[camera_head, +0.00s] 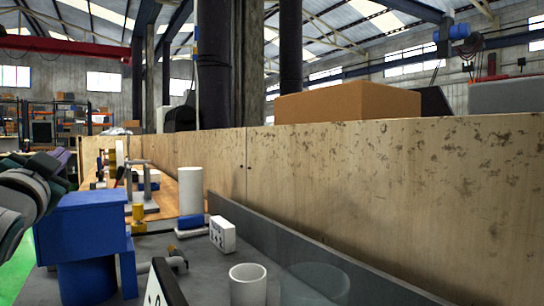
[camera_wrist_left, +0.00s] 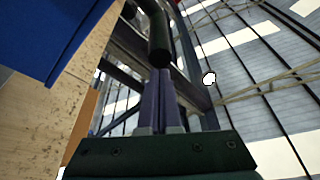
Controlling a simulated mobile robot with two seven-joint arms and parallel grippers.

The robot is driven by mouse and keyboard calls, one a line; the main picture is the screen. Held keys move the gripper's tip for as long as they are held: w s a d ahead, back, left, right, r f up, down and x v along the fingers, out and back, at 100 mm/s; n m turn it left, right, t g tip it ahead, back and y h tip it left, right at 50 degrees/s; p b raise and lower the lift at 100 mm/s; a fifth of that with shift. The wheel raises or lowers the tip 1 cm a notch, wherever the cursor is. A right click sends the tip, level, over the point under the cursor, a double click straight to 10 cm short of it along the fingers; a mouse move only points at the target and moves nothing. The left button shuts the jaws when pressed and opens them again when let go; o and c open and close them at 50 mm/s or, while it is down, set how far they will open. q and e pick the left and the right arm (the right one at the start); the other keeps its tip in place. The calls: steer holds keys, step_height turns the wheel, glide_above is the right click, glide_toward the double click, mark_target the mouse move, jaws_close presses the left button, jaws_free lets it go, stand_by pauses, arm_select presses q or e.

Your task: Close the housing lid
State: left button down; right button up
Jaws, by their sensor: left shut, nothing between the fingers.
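The blue housing (camera_head: 82,232) stands at the left front of the head view. It has a flat blue top and a rounded blue part below. I cannot tell which part is the lid or how far it stands open. My left arm comes in from the left edge, and my left gripper (camera_head: 62,156) is above and beside the housing, partly cut off. In the left wrist view my left gripper (camera_wrist_left: 160,75) is shut and empty, pointing up past a blue surface (camera_wrist_left: 50,35) at the upper left, apart from it in the picture. My right gripper is not in view.
A white cup (camera_head: 248,286), a clear vessel (camera_head: 316,285), a white block (camera_head: 222,235) and a white cylinder (camera_head: 190,190) stand on the grey surface. A stained wooden panel (camera_head: 380,180) runs along behind. A cardboard box (camera_head: 350,102) shows above it.

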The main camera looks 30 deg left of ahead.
arm_select(q)
steer(key=shift+s+a+f+n, duration=0.15)
steer(key=shift+s+f+n, duration=0.2)
steer(key=shift+s+n, duration=0.15)
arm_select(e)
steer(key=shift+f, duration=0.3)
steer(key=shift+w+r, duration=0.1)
